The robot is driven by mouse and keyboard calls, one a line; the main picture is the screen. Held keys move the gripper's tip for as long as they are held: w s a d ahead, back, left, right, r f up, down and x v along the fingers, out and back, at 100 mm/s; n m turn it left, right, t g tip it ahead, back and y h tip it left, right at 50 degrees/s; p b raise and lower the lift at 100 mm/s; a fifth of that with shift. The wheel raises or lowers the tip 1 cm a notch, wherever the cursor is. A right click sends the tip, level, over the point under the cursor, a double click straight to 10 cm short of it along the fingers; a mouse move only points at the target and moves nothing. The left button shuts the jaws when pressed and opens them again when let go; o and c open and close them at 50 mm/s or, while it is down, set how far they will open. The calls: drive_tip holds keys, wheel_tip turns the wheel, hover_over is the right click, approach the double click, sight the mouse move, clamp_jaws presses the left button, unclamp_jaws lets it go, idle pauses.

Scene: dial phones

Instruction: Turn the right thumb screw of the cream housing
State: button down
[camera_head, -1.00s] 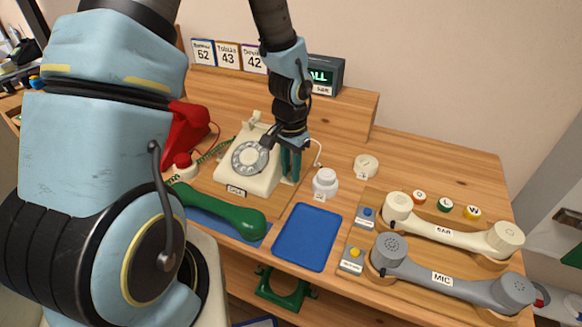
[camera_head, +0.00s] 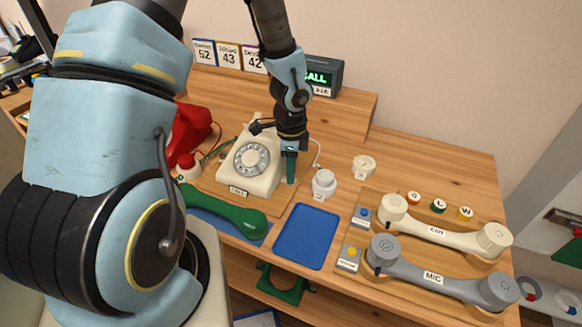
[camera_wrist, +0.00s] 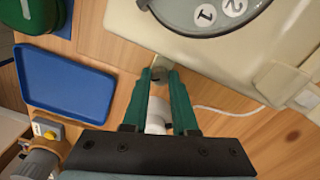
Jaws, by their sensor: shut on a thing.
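The cream housing (camera_head: 250,172) is a rotary phone body with a grey dial, standing on a wooden board. In the wrist view its cream side (camera_wrist: 190,50) fills the top right. My gripper (camera_head: 291,182) points down at the housing's right side. In the wrist view its teal fingers (camera_wrist: 161,74) are closed around a small grey thumb screw (camera_wrist: 160,72) beside the housing's edge. The fingers hide most of the screw, and the head view does not show it. The left thumb screw is not visible.
A white round knob (camera_head: 324,182) stands just right of my gripper. A blue tray (camera_head: 306,236) and a green handset (camera_head: 228,212) lie in front. A red phone (camera_head: 190,135) stands left. Cream (camera_head: 445,232) and grey (camera_head: 440,272) handsets rest at the right.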

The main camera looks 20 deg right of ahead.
drive_tip(key=m+p, duration=0.2)
drive_tip(key=m, duration=0.3)
drive_tip(key=shift+m, duration=0.3)
idle(0.4)
drive_tip(key=c, duration=0.7)
unclamp_jaws()
wheel_tip(320, 180, up, 11)
drive_tip(key=shift+f+p, duration=0.1)
drive_tip(key=shift+p, duration=0.2)
drive_tip(key=a+r+n, duration=0.3)
drive_tip(key=a+n, duration=0.4)
drive_tip(key=n, duration=0.2)
drive_tip(key=a+r+n+t, duration=0.1)
drive_tip(key=a+r+n, duration=0.3)
drive_tip(key=a+n, duration=0.4)
drive_tip(key=s+a+r+n, duration=0.1)
drive_tip(key=a+r+n, duration=0.3)
drive_tip(key=a+n, duration=0.3)
drive_tip(key=shift+a+n+t, duration=0.15)
drive_tip(key=shift+n, duration=0.6)
drive_tip(key=shift+a+n+t, duration=0.15)
drive_tip(key=shift+n, duration=0.6)
